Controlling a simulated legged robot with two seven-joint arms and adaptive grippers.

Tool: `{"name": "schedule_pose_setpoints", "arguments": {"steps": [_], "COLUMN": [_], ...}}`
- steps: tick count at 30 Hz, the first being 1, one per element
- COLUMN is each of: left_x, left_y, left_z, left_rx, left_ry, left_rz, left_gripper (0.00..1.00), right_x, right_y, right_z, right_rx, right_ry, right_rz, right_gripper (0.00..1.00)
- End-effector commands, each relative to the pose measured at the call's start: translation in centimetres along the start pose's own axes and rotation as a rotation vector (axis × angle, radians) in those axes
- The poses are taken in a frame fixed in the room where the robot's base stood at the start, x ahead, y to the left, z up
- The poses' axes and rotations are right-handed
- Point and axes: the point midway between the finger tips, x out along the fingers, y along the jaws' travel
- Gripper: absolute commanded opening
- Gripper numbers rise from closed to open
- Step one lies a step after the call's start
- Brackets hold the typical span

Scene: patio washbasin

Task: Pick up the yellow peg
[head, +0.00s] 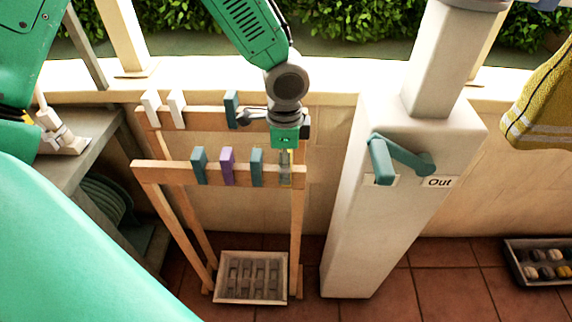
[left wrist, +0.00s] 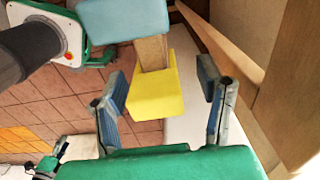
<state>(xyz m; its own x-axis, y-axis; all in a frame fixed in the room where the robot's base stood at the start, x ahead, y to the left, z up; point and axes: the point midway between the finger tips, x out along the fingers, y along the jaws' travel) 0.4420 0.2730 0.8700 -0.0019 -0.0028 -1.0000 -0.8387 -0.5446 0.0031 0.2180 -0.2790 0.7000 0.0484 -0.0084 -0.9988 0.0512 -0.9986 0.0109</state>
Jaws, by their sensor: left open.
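The yellow peg (left wrist: 155,97) sits on the end of a wooden rail in the left wrist view. My left gripper (left wrist: 163,80) is open, with one finger on each side of the peg and visible gaps between. In the head view the gripper (head: 285,165) is over the right end of the front rail (head: 150,172) and hides the yellow peg there. A teal peg (head: 257,168) is the nearest neighbour on that rail; a blue-teal peg also shows in the left wrist view (left wrist: 125,18).
A purple peg (head: 227,166) and another teal peg (head: 199,166) share the front rail. White pegs (head: 176,106) and a teal peg (head: 231,109) are on the back rail. A tray (head: 219,290) lies below. A pale pillar (head: 375,240) stands right of the rack.

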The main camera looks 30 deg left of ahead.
Motion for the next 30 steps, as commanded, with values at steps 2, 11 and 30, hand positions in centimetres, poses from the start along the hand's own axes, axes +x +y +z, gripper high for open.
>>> {"name": "schedule_pose_setpoints", "arguments": {"steps": [2, 11, 30], "left_x": [0.1, 0.0, -5.7], "left_y": [0.0, 0.0, -0.1], "left_z": [-0.1, -0.1, -0.1], "left_rx": [0.000, 0.001, 0.001], "left_ry": [0.000, 0.000, 0.005], "left_rz": [-0.002, -0.001, -0.005], "left_gripper": [0.60, 0.20, 0.20], "right_x": [0.0, 0.0, -1.2], "right_y": [0.0, 0.0, 0.0], "right_z": [0.0, 0.0, -0.1], "right_rx": [0.000, 0.000, 0.000], "right_ry": [0.000, 0.000, 0.000], "right_rz": [0.000, 0.000, 0.000], "right_gripper": [0.40, 0.40, 0.40]}}
